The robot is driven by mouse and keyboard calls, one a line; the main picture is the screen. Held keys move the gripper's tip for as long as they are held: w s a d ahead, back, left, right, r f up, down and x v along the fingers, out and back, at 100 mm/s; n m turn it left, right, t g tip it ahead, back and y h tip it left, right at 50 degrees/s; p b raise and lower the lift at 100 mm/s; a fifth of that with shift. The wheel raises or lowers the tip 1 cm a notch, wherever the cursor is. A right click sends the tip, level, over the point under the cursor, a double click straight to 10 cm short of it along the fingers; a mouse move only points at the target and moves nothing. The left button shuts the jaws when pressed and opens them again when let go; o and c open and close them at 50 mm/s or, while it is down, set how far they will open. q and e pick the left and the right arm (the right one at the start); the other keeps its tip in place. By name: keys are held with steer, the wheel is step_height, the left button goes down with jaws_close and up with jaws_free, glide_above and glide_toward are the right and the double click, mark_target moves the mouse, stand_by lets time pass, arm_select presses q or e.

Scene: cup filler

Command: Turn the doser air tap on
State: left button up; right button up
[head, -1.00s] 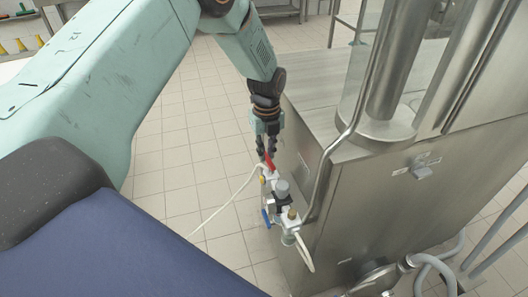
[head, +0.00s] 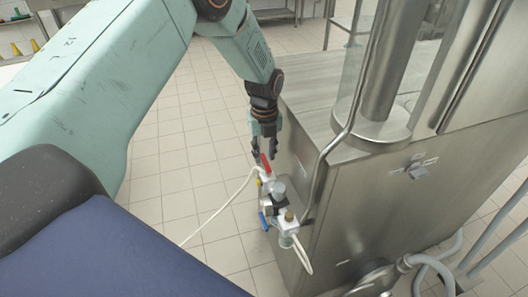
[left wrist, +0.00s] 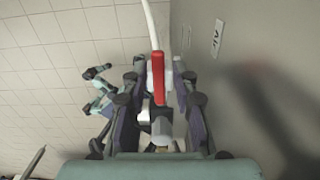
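The doser air tap has a red lever handle (head: 265,162) on a small valve and regulator assembly at the side of the steel machine. My left gripper (head: 261,157) points down at the lever from above. In the left wrist view, the red lever (left wrist: 158,78) stands upright in the picture between the two fingers of my left gripper (left wrist: 160,85). The fingers are apart, with a gap visible on both sides of the lever. Contact with the lever is not visible. My right gripper is not in the head view.
The steel machine (head: 365,210) stands close on the right, with a bent pipe (head: 318,175) beside the valve. A white hose (head: 222,205) runs from the valve to the lower left. A blue lever (head: 263,221) sits below. An "AIR" label (left wrist: 217,38) is on the panel. Tiled floor is open at left.

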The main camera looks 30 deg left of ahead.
mark_target(264, 158)
arm_select(q)
steer(key=shift+o, duration=0.4)
step_height(264, 158, up, 12)
stand_by(0.4)
stand_by(0.5)
